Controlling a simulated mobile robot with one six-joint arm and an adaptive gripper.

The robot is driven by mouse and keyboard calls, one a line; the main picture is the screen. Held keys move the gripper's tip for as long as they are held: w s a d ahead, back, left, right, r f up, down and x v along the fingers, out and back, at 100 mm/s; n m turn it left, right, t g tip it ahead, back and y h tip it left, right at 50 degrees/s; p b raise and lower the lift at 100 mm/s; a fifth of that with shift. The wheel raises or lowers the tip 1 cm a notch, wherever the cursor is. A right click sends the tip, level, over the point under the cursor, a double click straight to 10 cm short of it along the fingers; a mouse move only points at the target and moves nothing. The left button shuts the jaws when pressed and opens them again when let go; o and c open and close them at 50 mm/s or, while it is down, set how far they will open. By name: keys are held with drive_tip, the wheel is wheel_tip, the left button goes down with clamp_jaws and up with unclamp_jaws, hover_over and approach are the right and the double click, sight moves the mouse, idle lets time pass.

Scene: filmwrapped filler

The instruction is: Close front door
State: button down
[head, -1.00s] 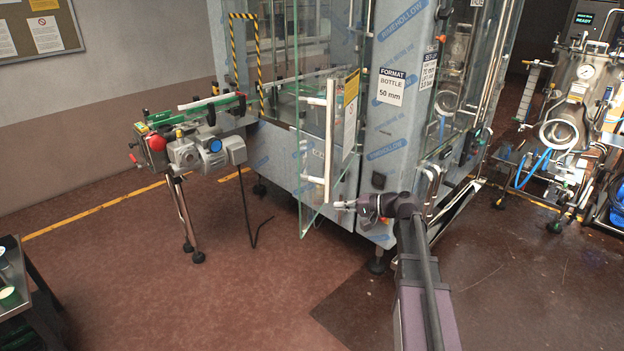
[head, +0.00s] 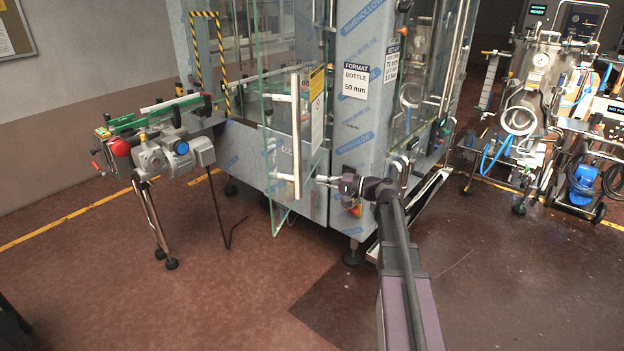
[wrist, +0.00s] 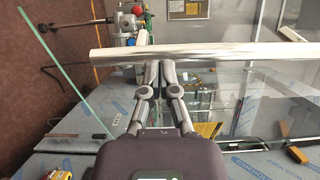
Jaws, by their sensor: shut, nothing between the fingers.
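The front door (head: 281,160) is a clear glass panel with a greenish edge on the blue-film-wrapped machine. It stands swung open, out from the machine's front. Its long vertical bar handle (head: 296,136) also shows in the wrist view (wrist: 215,52), lying across the picture. My gripper (head: 318,180) is at the lower part of the handle, on its right side. In the wrist view the gripper (wrist: 160,66) has its fingers together, with their tips at the edge of the bar. They are not around it; whether they touch it I cannot tell.
A conveyor with a motor (head: 165,155) stands on legs left of the door. The wrapped machine body (head: 362,125) is right of the door. A steel tank cart (head: 535,75) stands at the far right. The floor (head: 200,290) in front is clear.

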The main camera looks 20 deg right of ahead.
sight(275, 172)
drive_tip(key=x, duration=1.3)
drive_tip(key=shift+w+a, duration=0.1)
drive_tip(key=shift+a, duration=0.05)
